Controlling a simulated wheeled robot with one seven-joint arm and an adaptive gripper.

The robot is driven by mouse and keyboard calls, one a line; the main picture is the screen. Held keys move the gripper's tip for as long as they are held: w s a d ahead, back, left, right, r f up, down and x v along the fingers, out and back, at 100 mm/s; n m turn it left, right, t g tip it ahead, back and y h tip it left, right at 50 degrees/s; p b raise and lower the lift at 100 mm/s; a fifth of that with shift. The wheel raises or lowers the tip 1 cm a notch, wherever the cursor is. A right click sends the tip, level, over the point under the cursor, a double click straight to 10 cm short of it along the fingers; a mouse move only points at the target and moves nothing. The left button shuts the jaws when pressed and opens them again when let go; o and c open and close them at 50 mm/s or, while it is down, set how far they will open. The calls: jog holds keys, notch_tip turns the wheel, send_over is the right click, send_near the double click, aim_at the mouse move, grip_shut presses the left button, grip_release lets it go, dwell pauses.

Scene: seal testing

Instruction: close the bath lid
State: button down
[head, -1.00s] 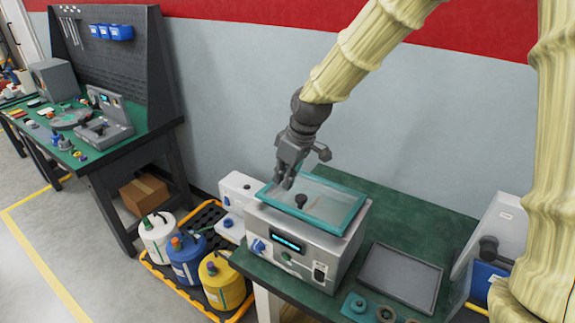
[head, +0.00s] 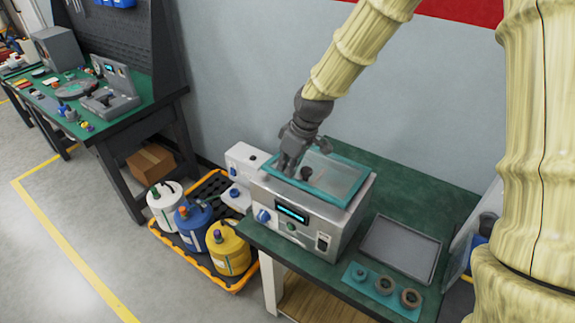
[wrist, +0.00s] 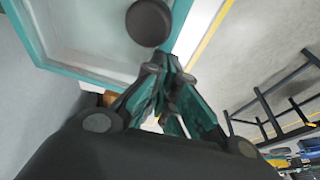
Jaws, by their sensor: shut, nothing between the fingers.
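The bath is a pale grey box (head: 300,228) with a lit display and knobs on its front. Its lid (head: 340,177) is a clear panel in a teal frame with a dark round knob (head: 305,173). The lid lies across the bath's top; I cannot tell whether it sits fully flush. My gripper (head: 285,168) is shut and empty, low over the lid's left part, just left of the knob. In the wrist view the shut fingers (wrist: 172,72) are beside the teal rim, with the knob (wrist: 149,22) close by; contact is unclear.
A grey tray (head: 402,250) and a teal holder with round parts (head: 384,286) lie right of the bath on the green table. A white device (head: 243,165) stands to its left. The table behind the bath is clear.

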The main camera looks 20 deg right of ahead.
jog(key=shift+s+a+f+b, duration=0.15)
jog(key=shift+f+b, duration=0.1)
jog(key=shift+f, duration=0.55)
jog(key=shift+s+a+f+b, duration=0.15)
jog(key=shift+f+b, duration=0.1)
jog(key=shift+f, duration=0.5)
jog(key=shift+r, duration=0.1)
notch_tip(320, 180, up, 5)
jog(key=p, duration=0.4)
jog(key=shift+w, duration=0.1)
jog(key=shift+b, duration=0.55)
notch_tip(320, 180, up, 9)
jog(key=b, duration=0.3)
send_over(282, 186)
jog(key=s+d, duration=0.2)
jog(key=s, duration=0.1)
jog(key=shift+s+d, duration=0.1)
jog(key=shift+s, duration=0.05)
jog(key=shift+f, duration=0.2)
